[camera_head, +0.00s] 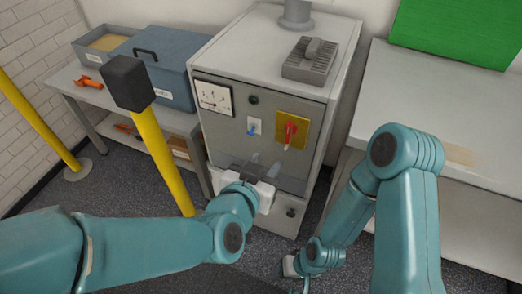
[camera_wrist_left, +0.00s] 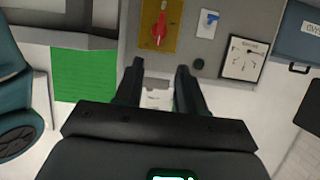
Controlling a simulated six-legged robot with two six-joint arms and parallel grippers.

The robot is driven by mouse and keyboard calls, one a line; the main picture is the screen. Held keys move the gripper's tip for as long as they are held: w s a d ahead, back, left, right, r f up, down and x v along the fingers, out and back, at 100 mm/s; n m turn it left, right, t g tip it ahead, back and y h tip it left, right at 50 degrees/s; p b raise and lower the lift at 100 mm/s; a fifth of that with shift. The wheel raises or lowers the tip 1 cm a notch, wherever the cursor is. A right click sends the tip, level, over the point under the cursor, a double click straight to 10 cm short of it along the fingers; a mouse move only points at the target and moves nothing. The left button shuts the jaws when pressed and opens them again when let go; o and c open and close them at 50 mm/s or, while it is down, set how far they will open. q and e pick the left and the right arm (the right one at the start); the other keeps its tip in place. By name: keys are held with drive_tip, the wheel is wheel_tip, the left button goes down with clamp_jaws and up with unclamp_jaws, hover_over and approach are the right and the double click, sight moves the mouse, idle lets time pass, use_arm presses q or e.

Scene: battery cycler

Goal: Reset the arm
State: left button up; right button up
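My left gripper (camera_head: 252,165) is in front of the lower part of the grey battery cycler cabinet (camera_head: 222,130). In the left wrist view, its two dark fingers (camera_wrist_left: 160,68) stand apart with nothing held between them. The cabinet front carries a red switch handle on a yellow plate (camera_head: 291,131), a small blue switch on a white plate (camera_head: 254,127) and a dial gauge (camera_head: 213,97). The red handle (camera_wrist_left: 159,28) also shows beyond the fingers in the wrist view. My right gripper (camera_head: 292,266) hangs low near the floor right of the cabinet; its fingers are not clear.
A yellow post with a black top (camera_head: 128,82) stands left of the cabinet, close to my left arm. A shelf at left holds a blue case (camera_head: 180,60), a tray and an orange tool (camera_head: 89,82). A pale bench (camera_head: 440,110) with a green panel (camera_head: 458,30) is at right.

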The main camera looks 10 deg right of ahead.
use_arm(q)
drive_tip(key=w+a+f+n+g+y+p, duration=0.25)
drive_tip(key=w+a+f+y+p, duration=0.2)
drive_tip(key=a+f, duration=0.6)
drive_tip(key=s+a+f+n+g+p, duration=0.3)
drive_tip(key=s+a+f, duration=0.2)
drive_tip(key=a+f, duration=0.35)
drive_tip(key=s+f+n+g, duration=0.1)
drive_tip(key=s+f+g, duration=0.1)
drive_tip(key=s, duration=0.5)
drive_tip(key=s+f+n+g+p, duration=0.1)
drive_tip(key=s+f+n+g, duration=0.1)
drive_tip(key=s, duration=0.4)
wheel_tip(320, 180, down, 2)
drive_tip(key=shift+s+a+f+g+h, duration=0.25)
drive_tip(key=shift+s+a+g+h, duration=0.15)
drive_tip(key=shift+g, duration=0.25)
drive_tip(key=shift+w+a+n, duration=0.1)
drive_tip(key=shift+n, duration=0.15)
